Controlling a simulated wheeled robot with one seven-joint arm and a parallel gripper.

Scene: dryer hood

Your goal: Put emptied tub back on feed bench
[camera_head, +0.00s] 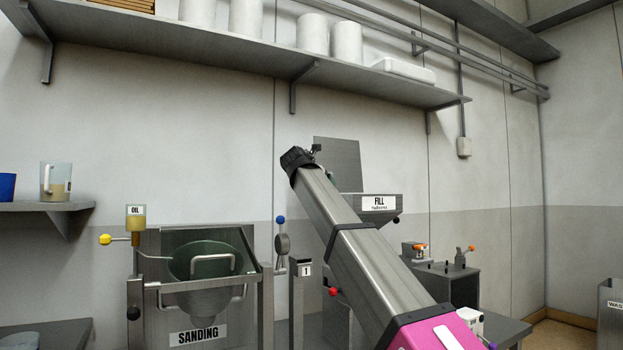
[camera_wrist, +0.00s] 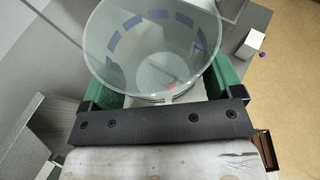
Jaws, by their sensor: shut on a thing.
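A clear, round tub (camera_wrist: 150,62) with a band of blue dashes fills the upper middle of the wrist view. My gripper (camera_wrist: 163,88) has its green fingers on either side of the tub's wall and is shut on it. I cannot tell which surface is the feed bench.
The SANDING machine (camera_head: 198,337) stands left of my arm, with an oil cup (camera_head: 136,212) on it. A wall shelf (camera_head: 240,58) with white containers runs above. A small shelf (camera_head: 45,206) at left holds a jug. A small machine (camera_head: 455,283) stands right of my arm.

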